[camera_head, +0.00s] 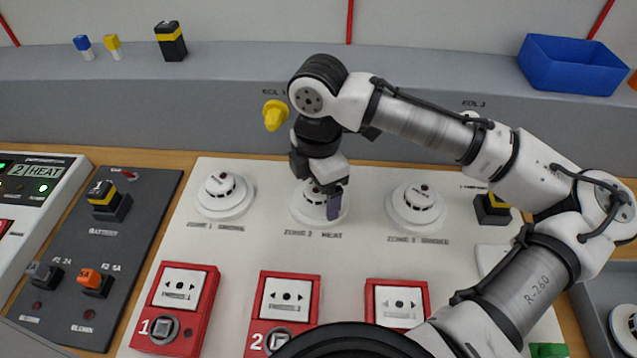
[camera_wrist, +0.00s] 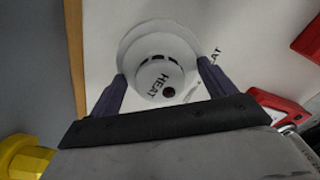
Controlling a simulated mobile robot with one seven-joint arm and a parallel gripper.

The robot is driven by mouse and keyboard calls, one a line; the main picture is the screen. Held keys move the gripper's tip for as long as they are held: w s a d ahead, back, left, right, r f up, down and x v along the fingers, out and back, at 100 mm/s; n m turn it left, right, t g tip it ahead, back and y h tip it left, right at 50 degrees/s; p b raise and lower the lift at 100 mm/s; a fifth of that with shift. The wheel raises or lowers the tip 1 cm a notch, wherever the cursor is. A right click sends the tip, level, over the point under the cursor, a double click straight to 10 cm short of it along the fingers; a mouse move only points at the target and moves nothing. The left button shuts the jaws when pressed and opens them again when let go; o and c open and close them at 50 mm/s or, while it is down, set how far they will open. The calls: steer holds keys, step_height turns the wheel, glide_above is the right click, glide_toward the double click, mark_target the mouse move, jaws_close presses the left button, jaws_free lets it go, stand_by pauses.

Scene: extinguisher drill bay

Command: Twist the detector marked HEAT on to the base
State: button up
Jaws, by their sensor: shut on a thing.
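The white round detector (camera_head: 317,193) is in the middle of the white panel, above the label ZONE 2 HEAT. In the wrist view the detector (camera_wrist: 158,76) shows the word HEAT and a dark red spot on its face. It sits over a wider white round base (camera_wrist: 130,45); whether it is locked there I cannot tell. My gripper (camera_head: 325,196) points down over it. In the wrist view my gripper (camera_wrist: 160,88) has its two purple fingers shut on opposite sides of the detector. In the head view my gripper partly hides the detector.
Similar detectors stand at the left (camera_head: 223,193) and right (camera_head: 416,205) on the panel (camera_head: 250,240). Red call points (camera_head: 178,305) line the front. A yellow knob (camera_head: 275,115) is near my wrist. A blue bin (camera_head: 571,64) stands on the back ledge.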

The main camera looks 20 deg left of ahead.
steer(key=shift+m, duration=0.6)
steer(key=shift+m+p, duration=0.3)
steer(key=shift+p, duration=0.05)
steer(key=shift+m+p, duration=0.3)
steer(key=shift+m, duration=0.5)
steer(key=shift+m+p, duration=0.5)
steer(key=shift+m, duration=0.6)
steer(key=o, duration=0.9)
steer(key=shift+r, duration=0.1)
